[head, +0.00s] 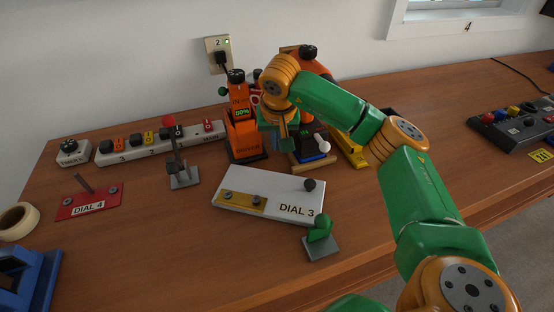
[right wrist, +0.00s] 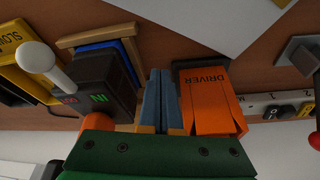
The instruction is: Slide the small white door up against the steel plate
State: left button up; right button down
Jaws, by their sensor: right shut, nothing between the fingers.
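A small white door panel (head: 262,187) marked DIAL 3 lies flat on the workbench. It bears a brass strip and a dark round knob. A grey steel plate (head: 321,247) with a green piece on it sits just off the door's lower right corner. Another grey plate (head: 184,180) with an upright dark lever stands to the door's upper left. I cannot tell which plate the task means. My right gripper (head: 283,146) is shut and empty beyond the door. The right wrist view shows its fingers (right wrist: 163,95) together, between the orange driver and a dark switch box.
The orange driver (head: 243,135) stands left of my right gripper, and the dark switch box (right wrist: 105,87) with a white lever is close on its other side. A power strip (head: 160,143) lies at the back left. A red DIAL 4 plate (head: 90,201) lies left. Bench front is mostly clear.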

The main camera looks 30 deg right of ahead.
aim_at(270, 190)
jog(key=x, duration=0.4)
jog(key=shift+w+a+r+p, duration=0.1)
jog(key=shift+w+a+p, duration=0.1)
jog(key=shift+p, duration=0.15)
jog(key=s, duration=0.1)
jog(key=a+p, duration=0.1)
jog(key=s+p, duration=0.1)
jog(key=shift+s+a+f, duration=0.2)
jog(key=shift+s+f, duration=0.05)
jog(key=shift+s, duration=0.05)
jog(key=shift+s+a, duration=0.15)
jog(key=shift+s, duration=0.35)
jog(key=shift+f, duration=0.15)
jog(key=shift+w+a, duration=0.1)
jog(key=shift+w, duration=0.05)
